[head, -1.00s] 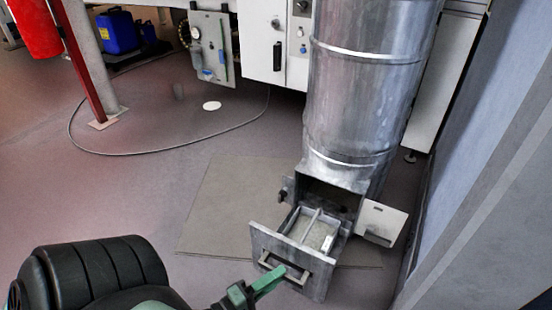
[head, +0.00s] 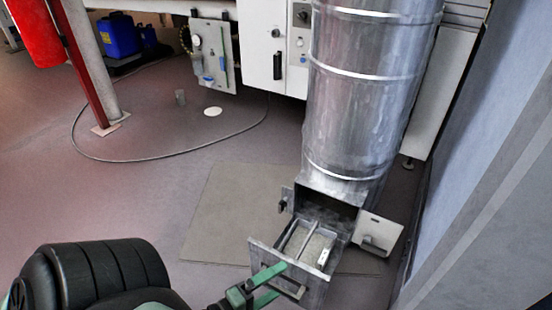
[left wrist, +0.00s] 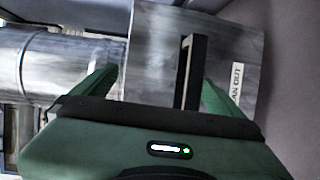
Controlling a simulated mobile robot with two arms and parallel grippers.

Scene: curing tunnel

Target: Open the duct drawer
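The duct drawer (head: 262,258) is a grey metal tray with a flat front, pulled out from the square opening (head: 328,205) at the foot of the silver duct (head: 352,110). A divider and pale grainy matter show inside it. My left gripper (head: 268,284) is at the drawer front, its two green fingers apart. In the left wrist view the dark bar handle (left wrist: 190,72) stands between the open fingertips (left wrist: 160,85), nearer the right finger. Both fingers look clear of the handle. My right gripper is not in view.
A small hinged door (head: 378,234) stands open right of the opening. A floor plate (head: 225,215) lies under the duct. A blue-grey wall (head: 470,200) closes the right side. Open floor with a cable (head: 150,160) lies to the left.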

